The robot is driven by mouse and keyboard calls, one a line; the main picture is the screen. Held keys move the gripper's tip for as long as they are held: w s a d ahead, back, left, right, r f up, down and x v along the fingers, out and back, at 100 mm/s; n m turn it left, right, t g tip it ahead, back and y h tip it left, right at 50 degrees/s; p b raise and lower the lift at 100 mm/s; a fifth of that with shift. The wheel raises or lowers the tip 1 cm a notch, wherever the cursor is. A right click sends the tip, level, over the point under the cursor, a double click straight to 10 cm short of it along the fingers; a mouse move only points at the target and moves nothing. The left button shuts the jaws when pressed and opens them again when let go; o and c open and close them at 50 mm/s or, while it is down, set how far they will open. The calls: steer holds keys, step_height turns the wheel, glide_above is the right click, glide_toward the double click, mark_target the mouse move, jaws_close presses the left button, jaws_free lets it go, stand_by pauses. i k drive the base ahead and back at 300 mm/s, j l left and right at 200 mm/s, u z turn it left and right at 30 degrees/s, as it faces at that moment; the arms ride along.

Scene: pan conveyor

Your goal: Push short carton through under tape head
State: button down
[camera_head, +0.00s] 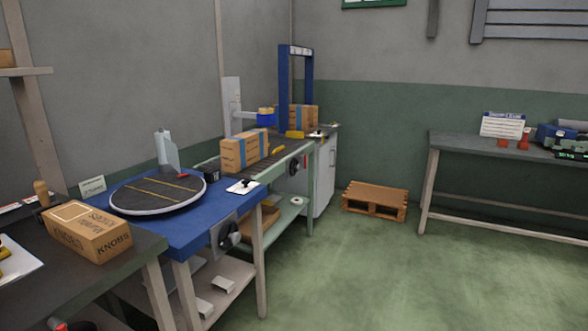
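A brown carton with blue bands (245,151) sits on the dark conveyor bed (284,158). Another blue-banded carton (303,117) stands farther back, partly hidden by the blue upright frame (283,85). A low, long carton marked KNOBS (87,231) lies on the dark bench at the front left. I cannot tell which carton the task calls short. My gripper is not in view.
A round turntable (155,205) with a yellow-lined top sits on the blue table (213,230) between the front bench and the conveyor. A wooden pallet (375,199) lies on the floor. A side table (455,145) stands at right. The green floor between is clear.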

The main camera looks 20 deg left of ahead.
mark_target(238, 152)
steer(key=i+l+u, duration=0.1)
steer(key=i+u, duration=0.35)
steer(key=i+l+u, duration=0.25)
steer(key=i+u, duration=0.25)
steer(key=i+l+u, duration=0.45)
